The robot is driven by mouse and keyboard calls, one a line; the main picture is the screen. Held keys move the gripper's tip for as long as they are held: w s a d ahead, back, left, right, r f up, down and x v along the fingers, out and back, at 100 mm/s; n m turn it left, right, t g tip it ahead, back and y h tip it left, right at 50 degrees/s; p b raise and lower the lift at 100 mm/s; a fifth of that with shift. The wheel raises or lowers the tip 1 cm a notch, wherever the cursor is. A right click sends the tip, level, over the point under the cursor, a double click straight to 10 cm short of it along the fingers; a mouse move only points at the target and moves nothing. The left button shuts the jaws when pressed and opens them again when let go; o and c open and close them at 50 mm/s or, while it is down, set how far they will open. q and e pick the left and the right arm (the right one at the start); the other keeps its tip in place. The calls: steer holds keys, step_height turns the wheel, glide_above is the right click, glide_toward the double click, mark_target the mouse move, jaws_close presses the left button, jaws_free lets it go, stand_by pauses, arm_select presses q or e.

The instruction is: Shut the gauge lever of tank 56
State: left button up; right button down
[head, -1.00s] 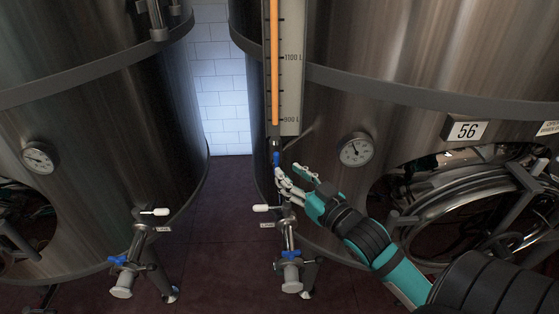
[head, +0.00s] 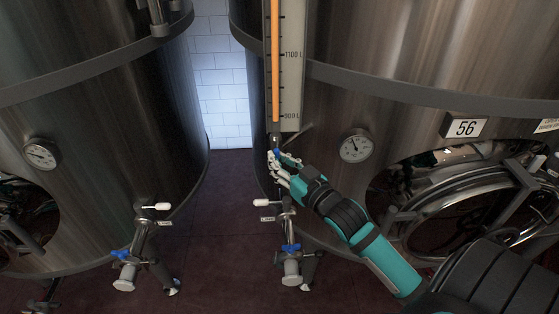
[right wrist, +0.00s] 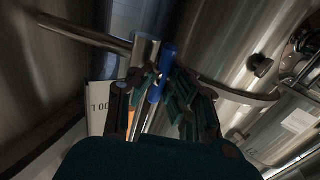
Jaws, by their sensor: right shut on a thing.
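Tank 56 (head: 400,95) is the steel tank on the right, with its number plate (head: 466,127). Its gauge (head: 291,70) is a scale with an orange column in a tube. The blue gauge lever (head: 276,152) is at the foot of the tube, mostly hidden by my fingers. In the right wrist view the blue lever (right wrist: 168,58) runs between the fingers, beside a steel fitting. My right gripper (head: 279,163) is shut on the lever. My left gripper is not in view.
Below the gripper is a tap with a white handle (head: 267,203) and a blue-handled valve (head: 291,248). A dial (head: 356,146) is on tank 56. Another tank (head: 90,150) stands at the left, with a floor gap (head: 215,200) between.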

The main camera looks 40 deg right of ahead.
steer(key=shift+f, duration=0.1)
stand_by(0.3)
steer(key=shift+a+f+m+t+h+b, duration=0.15)
steer(key=shift+m+t+h+b, duration=0.55)
steer(key=shift+m+h+b, duration=1.95)
steer(key=shift+d+f+m+t+h+b, duration=0.1)
steer(key=shift+m+t+h+b, duration=0.75)
steer(key=shift+m, duration=3.55)
steer(key=shift+a+f+m+t+h+b, duration=0.15)
steer(key=shift+m+t+h+b, duration=0.4)
steer(key=shift+m+h+b, duration=2.1)
steer(key=m+p, duration=0.2)
steer(key=shift+w+d+m+y, duration=0.1)
steer(key=shift+m+y, duration=0.15)
steer(key=shift+m, duration=0.15)
steer(key=c, duration=1.3)
jaws_free()
